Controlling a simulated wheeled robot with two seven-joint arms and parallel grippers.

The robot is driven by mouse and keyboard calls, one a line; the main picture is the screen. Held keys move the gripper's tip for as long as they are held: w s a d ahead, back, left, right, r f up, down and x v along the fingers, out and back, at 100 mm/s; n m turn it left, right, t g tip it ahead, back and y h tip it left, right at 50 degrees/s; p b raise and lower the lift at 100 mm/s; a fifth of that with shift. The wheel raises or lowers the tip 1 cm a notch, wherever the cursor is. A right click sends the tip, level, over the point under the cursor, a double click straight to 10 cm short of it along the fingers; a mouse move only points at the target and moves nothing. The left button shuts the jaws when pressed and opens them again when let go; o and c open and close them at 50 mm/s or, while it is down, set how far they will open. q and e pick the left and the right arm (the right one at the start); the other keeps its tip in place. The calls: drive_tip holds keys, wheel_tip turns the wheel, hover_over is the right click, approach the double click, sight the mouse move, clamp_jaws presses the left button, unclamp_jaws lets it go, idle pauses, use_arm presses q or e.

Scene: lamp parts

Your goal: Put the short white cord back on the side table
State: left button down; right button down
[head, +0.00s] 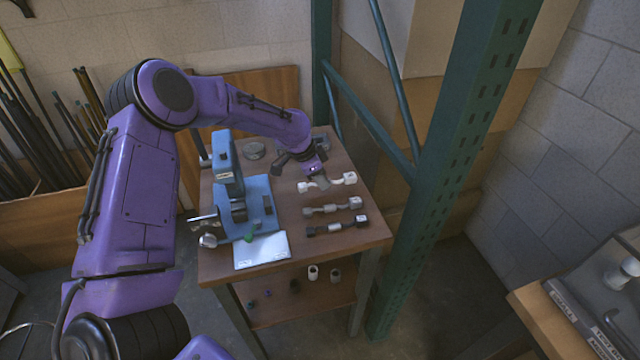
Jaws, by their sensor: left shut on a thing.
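The short white cord (343,180) is at the right side of the side table (300,255), at the far end of a row of cords. My left gripper (316,180) reaches down from the left and is shut on the white cord near its left end. The cord is at or just above the tabletop; I cannot tell whether it touches. The gripper hides part of the cord. My right gripper is not in view.
A grey cord (335,207) and a black cord (337,227) lie nearer in the row. A blue press-like tool (262,195) and a white card (262,251) occupy the table's left. A green rack post (455,140) stands close to the right.

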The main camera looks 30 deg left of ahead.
sight(324, 194)
use_arm(q)
drive_tip(key=f, duration=0.1)
drive_tip(key=f+p, duration=0.1)
drive_tip(key=f, duration=0.1)
drive_tip(key=shift+w+a+f+p, duration=0.1)
drive_tip(key=shift+a+f+p, duration=0.15)
drive_tip(key=shift+a+p, duration=0.05)
drive_tip(key=shift+f, duration=0.2)
drive_tip(key=shift+f+b, duration=0.1)
drive_tip(key=shift+b, duration=0.2)
drive_tip(key=c, duration=1)
unclamp_jaws()
drive_tip(key=shift+r, duration=0.2)
drive_tip(key=b+v, duration=0.1)
drive_tip(key=v, duration=1.1)
